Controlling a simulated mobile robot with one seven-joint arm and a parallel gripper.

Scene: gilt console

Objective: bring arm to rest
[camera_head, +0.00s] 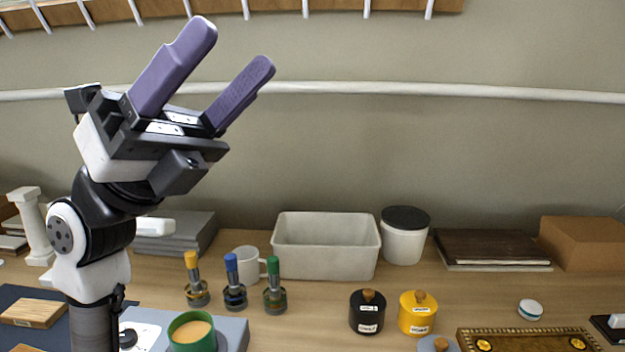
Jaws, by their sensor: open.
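My gripper (236,52) is raised at the upper left, well above the table, in front of the wall. Its two purple fingers point up and to the right. They are spread apart with nothing between them. My arm rises from the lower left and hides part of the table behind it.
The wooden table (460,285) holds a white bin (325,247), a black-lidded white canister (404,236), a black jar (367,312), a yellow jar (417,313), a white mug (248,266), a green cup (191,333) and a brown box (583,243). The air around my gripper is clear.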

